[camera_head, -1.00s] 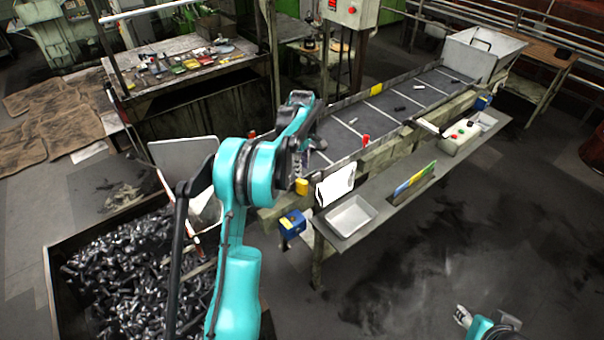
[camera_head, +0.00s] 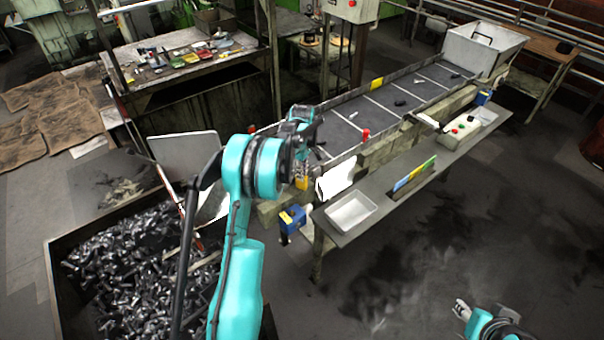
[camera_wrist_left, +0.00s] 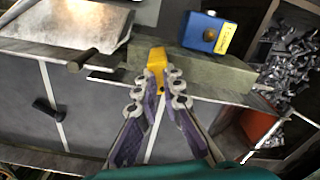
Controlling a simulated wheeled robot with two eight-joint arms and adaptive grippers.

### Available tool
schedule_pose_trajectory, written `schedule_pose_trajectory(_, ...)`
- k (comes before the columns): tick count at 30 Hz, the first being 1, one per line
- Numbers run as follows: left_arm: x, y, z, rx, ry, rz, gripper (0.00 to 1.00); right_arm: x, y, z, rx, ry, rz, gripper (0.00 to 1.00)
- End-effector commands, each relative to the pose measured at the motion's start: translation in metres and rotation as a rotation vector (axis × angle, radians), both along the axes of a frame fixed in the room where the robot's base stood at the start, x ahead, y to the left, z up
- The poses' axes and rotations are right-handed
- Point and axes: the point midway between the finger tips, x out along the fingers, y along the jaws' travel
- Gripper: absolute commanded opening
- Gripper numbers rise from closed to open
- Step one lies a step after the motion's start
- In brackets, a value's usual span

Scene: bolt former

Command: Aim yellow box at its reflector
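The small yellow box (camera_head: 302,183) sits at the near end of the conveyor's edge. It also shows in the left wrist view (camera_wrist_left: 157,60), on a grey-green beam. My left gripper (camera_head: 299,170) is right at it. In the left wrist view, its two fingertips (camera_wrist_left: 158,80) are parted, one on either side of the yellow box. A small gap seems to show on the left side; contact on the right is unclear. I cannot make out which part is its reflector. My right gripper (camera_head: 461,309) is low at the right, far from the box, its fingers too small to read.
A blue box with a yellow label (camera_head: 292,222) is mounted close by, also in the left wrist view (camera_wrist_left: 205,32). A white panel (camera_head: 336,178) and tray (camera_head: 351,211) are to the right. Dark parts lie on the belt (camera_head: 345,130). A bolt bin (camera_head: 130,270) stands at left.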

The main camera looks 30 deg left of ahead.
Motion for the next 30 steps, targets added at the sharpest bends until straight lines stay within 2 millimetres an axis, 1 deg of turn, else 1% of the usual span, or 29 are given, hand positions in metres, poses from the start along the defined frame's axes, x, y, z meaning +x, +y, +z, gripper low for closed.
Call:
schedule_pose_trajectory(2, 0.000, 0.000, 0.000, 0.000, 0.000, -0.002, 0.00, 0.000, 0.000, 0.000, 0.000, 0.000, 0.000, 0.40)
schedule_pose_trajectory(5, 0.000, 0.000, -0.002, 0.000, 0.000, -0.044, 0.00, 0.000, 0.000, -0.007, 0.000, 0.000, 0.000, 0.40)
schedule_pose_trajectory(9, 0.000, 0.000, -0.005, 0.000, 0.000, -0.200, 0.00, 0.000, 0.000, -0.025, 0.000, 0.000, 0.000, 0.40)
schedule_pose_trajectory(13, 0.000, 0.000, -0.004, 0.000, 0.000, -0.342, 0.00, 0.000, 0.000, -0.035, 0.000, 0.000, 0.000, 0.40)
schedule_pose_trajectory(18, 0.000, 0.000, -0.001, 0.000, 0.000, -0.427, 0.00, 0.000, 0.000, -0.037, 0.000, 0.000, 0.000, 0.40)
schedule_pose_trajectory(26, 0.000, 0.000, 0.000, -0.001, 0.000, -0.429, 0.00, 0.000, 0.000, -0.036, 0.000, 0.000, 0.000, 0.40)
schedule_pose_trajectory(27, 0.000, 0.000, 0.000, -0.001, 0.001, -0.428, 0.15, 0.000, 0.000, -0.036, 0.000, 0.000, 0.000, 0.40)
schedule_pose_trajectory(28, 0.000, 0.000, 0.000, -0.001, 0.000, -0.428, 0.23, 0.000, 0.000, -0.036, 0.000, 0.000, 0.000, 0.40)
schedule_pose_trajectory(29, 0.000, 0.000, 0.000, -0.001, 0.000, -0.428, 0.28, 0.000, 0.000, -0.036, 0.000, 0.000, 0.000, 0.40)
schedule_pose_trajectory(30, 0.000, 0.000, 0.000, -0.001, 0.000, -0.428, 0.28, 0.000, 0.000, -0.036, 0.000, 0.000, 0.000, 0.40)
